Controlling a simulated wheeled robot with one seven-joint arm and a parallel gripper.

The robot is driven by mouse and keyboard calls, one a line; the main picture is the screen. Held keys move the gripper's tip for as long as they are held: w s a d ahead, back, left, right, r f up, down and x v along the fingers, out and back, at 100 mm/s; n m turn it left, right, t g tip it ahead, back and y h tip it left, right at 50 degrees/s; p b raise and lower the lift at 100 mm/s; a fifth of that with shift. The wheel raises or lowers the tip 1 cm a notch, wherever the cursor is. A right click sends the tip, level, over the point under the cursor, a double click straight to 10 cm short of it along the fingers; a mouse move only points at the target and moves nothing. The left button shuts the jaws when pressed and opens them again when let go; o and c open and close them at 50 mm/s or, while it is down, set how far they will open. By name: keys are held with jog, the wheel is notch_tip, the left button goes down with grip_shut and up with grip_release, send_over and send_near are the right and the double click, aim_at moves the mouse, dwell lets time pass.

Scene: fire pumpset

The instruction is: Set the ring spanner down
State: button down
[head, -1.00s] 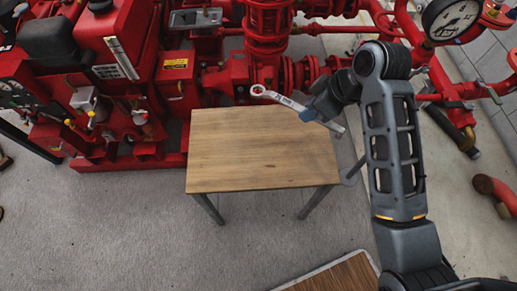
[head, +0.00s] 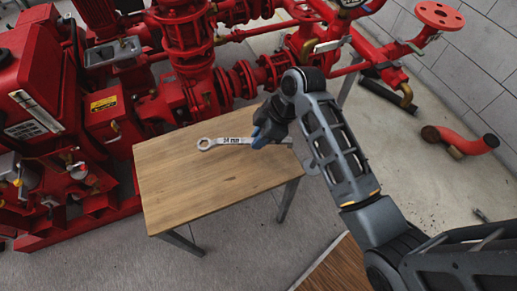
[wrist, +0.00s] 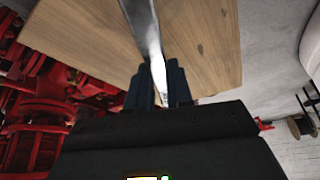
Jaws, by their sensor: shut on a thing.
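The ring spanner (head: 230,141) is a silver-grey bar with a ring at its left end and dark lettering on its shank. My gripper (head: 270,128) is shut on it near its right part. In the wrist view the spanner (wrist: 143,28) runs up from between the two dark fingers of my gripper (wrist: 162,85). The small wooden table (head: 195,185) lies beneath it. In the head view the spanner is over the table's far right part. I cannot tell whether it touches the top.
The red pumpset (head: 190,60) with pipes and valves stands close behind and left of the table. A red pipe elbow (head: 465,143) lies on the floor at right. Another wooden surface (head: 335,268) shows at the bottom. The tabletop is otherwise bare.

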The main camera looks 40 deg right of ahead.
jog(key=shift+f, duration=3.1)
jog(key=shift+f+b, duration=0.15)
jog(key=shift+b, duration=0.2)
jog(key=c, duration=1)
grip_release()
